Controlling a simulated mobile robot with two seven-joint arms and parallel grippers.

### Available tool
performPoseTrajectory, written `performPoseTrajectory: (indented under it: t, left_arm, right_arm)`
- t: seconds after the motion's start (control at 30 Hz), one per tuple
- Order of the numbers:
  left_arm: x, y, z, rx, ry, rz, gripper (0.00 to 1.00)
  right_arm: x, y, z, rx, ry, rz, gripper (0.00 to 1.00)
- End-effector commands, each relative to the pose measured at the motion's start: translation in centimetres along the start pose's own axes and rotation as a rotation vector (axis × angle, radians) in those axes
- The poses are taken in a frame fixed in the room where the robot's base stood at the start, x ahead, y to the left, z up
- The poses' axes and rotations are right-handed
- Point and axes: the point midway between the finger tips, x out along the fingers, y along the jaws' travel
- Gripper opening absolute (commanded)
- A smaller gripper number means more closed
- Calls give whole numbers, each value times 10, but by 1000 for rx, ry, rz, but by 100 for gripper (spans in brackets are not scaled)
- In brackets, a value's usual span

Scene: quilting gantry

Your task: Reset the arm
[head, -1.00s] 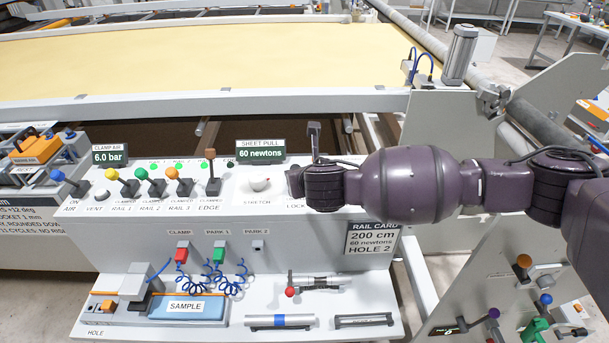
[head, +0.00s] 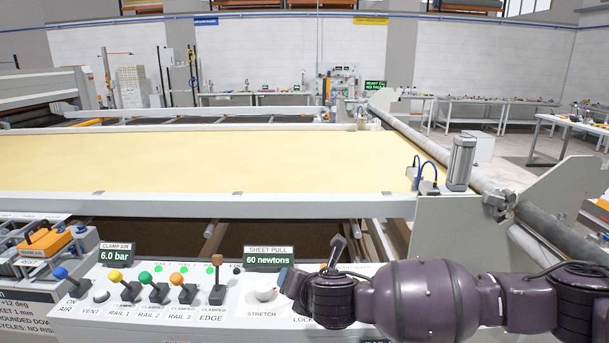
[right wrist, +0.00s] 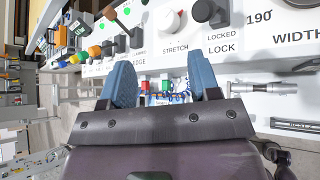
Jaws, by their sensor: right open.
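My right arm reaches in from the right in the head view, in front of the control panel (head: 190,322). Its gripper (head: 285,283) is at the arm's left end, close to the white stretch knob (head: 264,293). In the right wrist view the gripper (right wrist: 165,85) has two blue fingers standing apart with nothing between them. The stretch knob (right wrist: 168,20) and the lock lever (right wrist: 208,12) lie beyond the fingertips. The lock lever's upright handle (head: 339,248) rises behind the arm in the head view; its base is hidden there. My left gripper is not in view.
Colored levers, among them the edge lever (head: 217,280), stand along the panel's left part. The sheet pull display (head: 269,257) reads 60 newtons. A yellow sheet (head: 200,160) lies on the frame behind. A grey side plate (head: 470,240) stands at the right.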

Motion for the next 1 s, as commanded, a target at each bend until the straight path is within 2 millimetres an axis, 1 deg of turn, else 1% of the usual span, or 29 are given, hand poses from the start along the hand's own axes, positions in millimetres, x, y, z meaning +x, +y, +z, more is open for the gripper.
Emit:
performPoseTrajectory:
  t: [0.03, 0.1, 0.23, 0.3, 0.37, 0.47, 0.57, 0.67, 0.77, 0.87, 0.97, 1.0]
  left_arm:
    - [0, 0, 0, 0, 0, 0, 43]
    - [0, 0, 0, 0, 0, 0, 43]
    - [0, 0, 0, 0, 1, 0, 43]
    - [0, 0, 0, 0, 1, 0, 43]
    - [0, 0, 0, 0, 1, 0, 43]
    - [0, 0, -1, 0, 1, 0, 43]
    - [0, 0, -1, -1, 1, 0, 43]
    - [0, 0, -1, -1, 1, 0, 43]
    - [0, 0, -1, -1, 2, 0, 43]
    - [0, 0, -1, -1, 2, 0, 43]
    - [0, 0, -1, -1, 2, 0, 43]
    - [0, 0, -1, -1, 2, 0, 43]
  right_arm:
    - [-4, 18, 8, 86, -2, 54, 56]
    - [-9, 39, 14, 217, 7, 127, 56]
    - [-20, 69, 16, 494, 56, 253, 56]
    - [-27, 79, 15, 670, 98, 316, 56]
    - [-32, 85, 14, 815, 132, 365, 56]
    - [-40, 85, 14, 1038, 180, 426, 56]
    - [-46, 78, 15, 1245, 217, 474, 56]
    - [-52, 62, 15, 1433, 238, 512, 56]
    - [-56, 42, 14, 1607, 246, 539, 56]
    - [-60, 15, 12, 1765, 236, 560, 56]
    - [-64, -16, 7, 1908, 209, 574, 56]
    - [-67, -29, 4, 1960, 195, 578, 56]
